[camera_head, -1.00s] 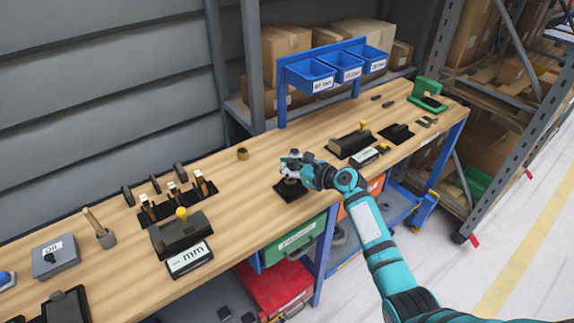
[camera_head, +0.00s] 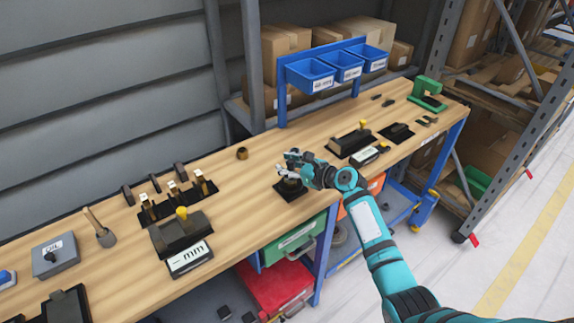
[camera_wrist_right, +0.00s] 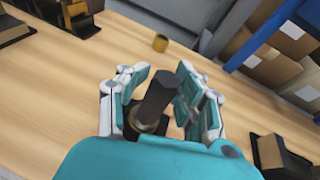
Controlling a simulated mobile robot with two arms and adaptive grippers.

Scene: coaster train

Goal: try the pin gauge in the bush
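My right gripper (camera_head: 288,167) is over a small black base (camera_head: 283,194) near the bench's front edge. In the right wrist view its two fingers (camera_wrist_right: 160,100) stand apart on either side of a dark upright pin gauge (camera_wrist_right: 157,92), and it is open. A brass-coloured ring, seemingly the bush (camera_wrist_right: 134,125), shows around the pin's lower part; how deep the pin sits is hidden. A separate small brass bush (camera_head: 242,153) stands alone on the bench, also in the right wrist view (camera_wrist_right: 160,43). My left gripper is not in view.
On the wooden bench (camera_head: 95,262), a black fixture with a yellow knob (camera_head: 180,232) and an mm display (camera_head: 190,259) stand to the left. Another black fixture (camera_head: 350,139) is to the right. Blue bins (camera_head: 311,75) hang behind. The wood around the lone bush is clear.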

